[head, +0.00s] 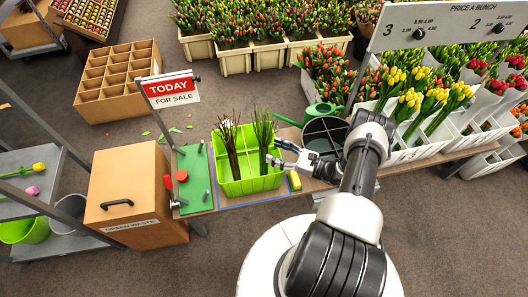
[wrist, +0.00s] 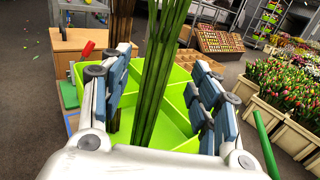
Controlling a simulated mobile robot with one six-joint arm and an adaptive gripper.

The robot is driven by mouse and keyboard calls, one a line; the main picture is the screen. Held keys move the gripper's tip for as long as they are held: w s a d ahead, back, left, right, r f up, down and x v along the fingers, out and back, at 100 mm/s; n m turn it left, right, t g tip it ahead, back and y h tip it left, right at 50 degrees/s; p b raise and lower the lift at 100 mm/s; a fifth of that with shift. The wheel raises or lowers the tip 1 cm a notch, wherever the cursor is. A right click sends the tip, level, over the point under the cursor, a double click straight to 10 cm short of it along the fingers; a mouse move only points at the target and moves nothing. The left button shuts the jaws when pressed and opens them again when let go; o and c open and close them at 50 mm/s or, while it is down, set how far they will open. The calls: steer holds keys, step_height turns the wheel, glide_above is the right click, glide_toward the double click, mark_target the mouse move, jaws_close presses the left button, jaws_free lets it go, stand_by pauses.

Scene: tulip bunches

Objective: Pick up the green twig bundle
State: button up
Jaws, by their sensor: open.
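The green twig bundle (head: 263,138) stands upright in the right part of a lime-green divided crate (head: 242,187). A brown twig bundle (head: 230,145) stands in the same crate, to its left. My gripper (head: 283,154) is just right of the green bundle in the head view. In the wrist view, my gripper (wrist: 160,105) is open, with the green twigs (wrist: 160,75) between its two fingers and no clear contact on either side. The brown twigs (wrist: 122,22) show behind the left finger. The lower ends of the green twigs are hidden in the head view by the crate wall.
A dark bucket (head: 324,138) and a green watering can (head: 322,113) stand right of the crate. A yellow block (head: 295,181) lies at its right. A green board (head: 192,178) with a red knob and a sale sign (head: 171,90) are at its left.

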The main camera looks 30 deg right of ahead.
mark_target(264, 113)
steer(key=x, duration=0.3)
steer(key=b+x, duration=0.1)
steer(key=x, duration=0.1)
steer(key=shift+a+r, duration=0.15)
steer(key=shift+r, duration=0.1)
steer(key=shift+c, duration=0.2)
steer(key=shift+s, duration=0.1)
steer(key=c, duration=1.3)
steer(key=shift+r, duration=0.1)
step_height(264, 113, up, 20)
steer(key=p, duration=0.6)
steer(key=shift+p, duration=0.4)
